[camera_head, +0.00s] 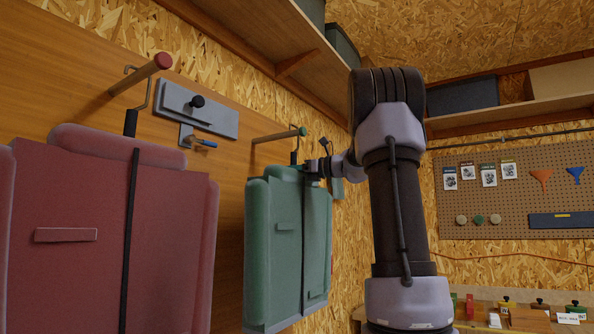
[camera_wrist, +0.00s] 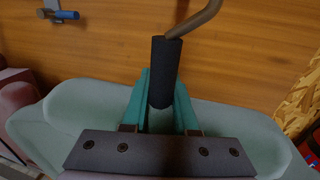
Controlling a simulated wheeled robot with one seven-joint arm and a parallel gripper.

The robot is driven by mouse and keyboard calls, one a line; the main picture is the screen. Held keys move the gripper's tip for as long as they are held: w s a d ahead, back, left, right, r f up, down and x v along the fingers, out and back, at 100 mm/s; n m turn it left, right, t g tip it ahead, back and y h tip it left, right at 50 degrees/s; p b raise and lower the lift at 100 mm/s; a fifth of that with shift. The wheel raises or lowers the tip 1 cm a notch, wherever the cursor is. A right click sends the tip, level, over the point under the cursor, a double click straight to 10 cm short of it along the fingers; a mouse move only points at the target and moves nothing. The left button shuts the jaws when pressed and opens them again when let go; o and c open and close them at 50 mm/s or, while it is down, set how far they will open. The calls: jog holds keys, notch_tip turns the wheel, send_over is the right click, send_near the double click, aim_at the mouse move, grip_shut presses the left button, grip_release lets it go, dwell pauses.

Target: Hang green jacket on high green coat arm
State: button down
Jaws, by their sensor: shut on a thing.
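The green jacket (camera_head: 285,235) hangs upright on its hanger by the wood wall; its pale green shoulders (camera_wrist: 75,115) show in the wrist view. My gripper (camera_wrist: 161,95) is shut on the black neck (camera_wrist: 166,65) of the hanger, above the jacket's collar. A bent metal hook (camera_wrist: 200,18) rises from that neck and leaves the top of the wrist view. The green-tipped coat arm (camera_head: 280,136) sticks out from the wall just above the jacket. The hook top is at the arm near its tip; I cannot tell whether it rests on it.
A red jacket (camera_head: 165,245) hangs from a red-tipped coat arm (camera_head: 142,73) to the left. Between them are a grey plate with a black knob (camera_head: 215,112) and a small blue-ended lever (camera_head: 207,143). A shelf (camera_head: 255,40) runs overhead. A pegboard (camera_head: 515,205) is at right.

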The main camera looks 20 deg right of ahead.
jog(key=x, duration=0.3)
jog(key=shift+w+f, duration=0.1)
jog(key=shift+w, duration=0.3)
jog(key=c, duration=0.6)
grip_release()
jog(key=shift+f, duration=0.15)
jog(key=shift+d, duration=0.1)
jog(key=v, duration=1.3)
jog(key=shift+s, duration=0.25)
